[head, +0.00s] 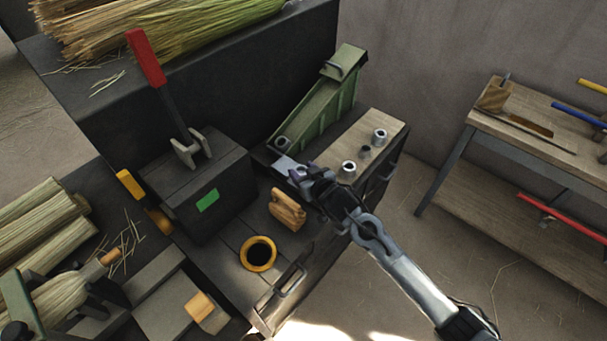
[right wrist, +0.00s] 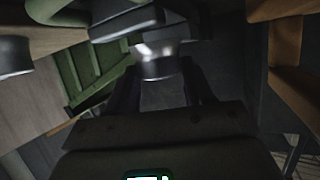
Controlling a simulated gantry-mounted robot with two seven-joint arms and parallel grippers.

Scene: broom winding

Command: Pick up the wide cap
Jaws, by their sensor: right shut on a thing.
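My right gripper (head: 304,173) comes in from the lower right and is at the front end of the green chute. In the right wrist view its dark fingers (right wrist: 158,82) are shut on a shiny metal cap (right wrist: 157,58). In the head view the cap is mostly hidden by the fingers. I cannot tell by size which is the wide one. My left gripper is not in view.
The green chute (head: 318,112) rises behind my gripper. A wooden block (head: 287,210) and a yellow-rimmed hole (head: 258,253) lie to the left. A dark box with a red-handled lever (head: 147,60) stands further left. A workbench (head: 540,130) is at the right.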

